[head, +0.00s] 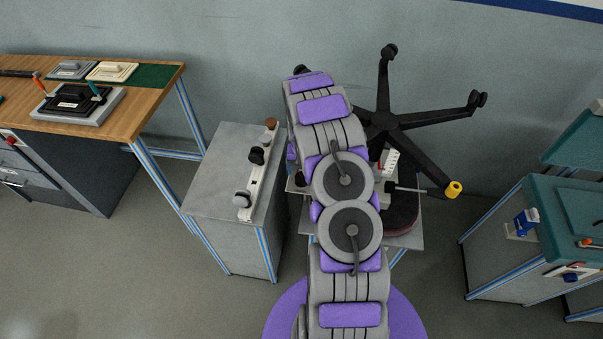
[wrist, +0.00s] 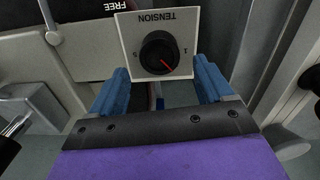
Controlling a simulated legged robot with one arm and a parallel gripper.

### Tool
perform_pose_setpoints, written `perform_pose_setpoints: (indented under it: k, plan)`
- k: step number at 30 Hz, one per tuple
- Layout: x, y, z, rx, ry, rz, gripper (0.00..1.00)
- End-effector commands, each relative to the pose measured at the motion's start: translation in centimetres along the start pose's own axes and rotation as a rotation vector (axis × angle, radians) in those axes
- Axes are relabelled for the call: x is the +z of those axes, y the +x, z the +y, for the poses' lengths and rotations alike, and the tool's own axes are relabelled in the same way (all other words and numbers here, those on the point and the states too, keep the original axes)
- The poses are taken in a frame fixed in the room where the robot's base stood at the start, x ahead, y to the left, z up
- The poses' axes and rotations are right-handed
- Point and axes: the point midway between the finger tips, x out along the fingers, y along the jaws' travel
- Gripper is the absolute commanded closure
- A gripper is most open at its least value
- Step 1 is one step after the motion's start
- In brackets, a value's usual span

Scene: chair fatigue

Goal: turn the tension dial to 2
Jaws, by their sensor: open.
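The tension dial (wrist: 158,52) is a round black knob with a red pointer line, on a white plate (wrist: 130,65) labelled TENSION, upside down in the wrist view. A "1" is at the right of the knob; a mark at its left is too small to read surely. The red line points to the lower right in the picture, near the "1" side. My gripper (wrist: 160,87) is open, with its blue fingers either side of the plate's lower part and nothing visibly between them gripping the knob. In the head view my arm hides the gripper.
An upturned black chair base (head: 392,122) stands behind my arm. A grey cabinet (head: 225,165) with several knobs is to the left, a wooden bench (head: 150,105) farther left, and a teal-topped cart (head: 560,210) to the right. A dark panel marked FREE (wrist: 95,8) shows in the wrist view.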

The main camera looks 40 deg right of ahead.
Motion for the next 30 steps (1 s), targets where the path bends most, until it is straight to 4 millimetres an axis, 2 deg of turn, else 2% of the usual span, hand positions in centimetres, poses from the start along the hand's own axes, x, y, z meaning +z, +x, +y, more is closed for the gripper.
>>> perform_pose_setpoints:
  k: [1, 9, 15, 20, 30]
  plan:
    - [-0.1, -1.5, -0.1, -0.001, 0.0, 0.004, 0.2]
    - [-0.2, -7.6, 0.0, -0.002, 0.0, 0.004, 0.2]
    - [-0.2, -11.3, 0.0, -0.002, 0.0, 0.0, 0.2]
    - [-0.2, -12.7, 0.0, -0.002, 0.001, -0.002, 0.2]
    - [-0.1, -12.7, 0.0, -0.001, 0.0, -0.004, 0.2]
